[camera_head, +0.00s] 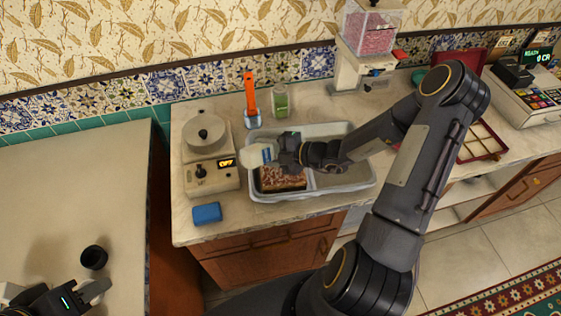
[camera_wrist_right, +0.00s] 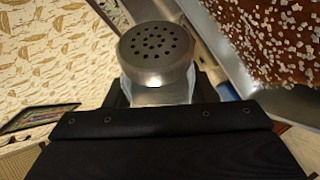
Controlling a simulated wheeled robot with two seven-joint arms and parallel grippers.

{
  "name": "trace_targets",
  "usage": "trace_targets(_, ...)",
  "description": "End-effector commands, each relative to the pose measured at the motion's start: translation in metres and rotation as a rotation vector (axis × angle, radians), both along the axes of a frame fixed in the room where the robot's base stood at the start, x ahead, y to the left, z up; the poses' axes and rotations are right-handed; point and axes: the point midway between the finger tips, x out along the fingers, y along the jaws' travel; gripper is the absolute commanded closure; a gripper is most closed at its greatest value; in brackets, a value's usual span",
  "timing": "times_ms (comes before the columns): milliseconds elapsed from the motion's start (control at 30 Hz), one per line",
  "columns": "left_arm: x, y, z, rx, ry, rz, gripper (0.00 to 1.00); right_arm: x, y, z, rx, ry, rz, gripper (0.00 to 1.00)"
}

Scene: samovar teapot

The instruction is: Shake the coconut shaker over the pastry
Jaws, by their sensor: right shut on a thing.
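The coconut shaker (camera_head: 259,154) is in my right gripper (camera_head: 277,152), tilted onto its side above the tray. In the right wrist view its metal cap with several holes (camera_wrist_right: 157,55) faces the camera, and the gripper is shut around its clear body. The pastry (camera_head: 282,179), brown with pale flakes on top, sits in the left compartment of the grey tray (camera_head: 345,185), below the shaker. The flaked pastry top also shows in the right wrist view (camera_wrist_right: 270,40). My left gripper (camera_head: 95,290) is at the lower left, near a small black cup; its fingers are only partly visible.
A scale-like appliance (camera_head: 207,150) stands left of the tray, with a blue sponge (camera_head: 207,213) in front. An orange-handled utensil (camera_head: 250,95) and a green-labelled jar (camera_head: 280,101) stand behind. A black cup (camera_head: 94,257) is on the left counter. A pink-filled dispenser (camera_head: 370,40) stands at the back.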

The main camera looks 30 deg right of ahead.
Motion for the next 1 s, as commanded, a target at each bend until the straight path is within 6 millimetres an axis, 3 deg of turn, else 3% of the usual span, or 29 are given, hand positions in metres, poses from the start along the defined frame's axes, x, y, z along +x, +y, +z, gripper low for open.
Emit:
trace_targets(500,0.0,0.0,0.0,0.0,0.0,0.0,0.64,0.036,-0.048,0.001,0.0,-0.003,0.001,0.79)
trace_targets(1000,0.0,0.0,0.0,0.0,0.0,0.0,0.64,0.039,-0.052,0.001,-0.029,-0.008,0.001,0.79)
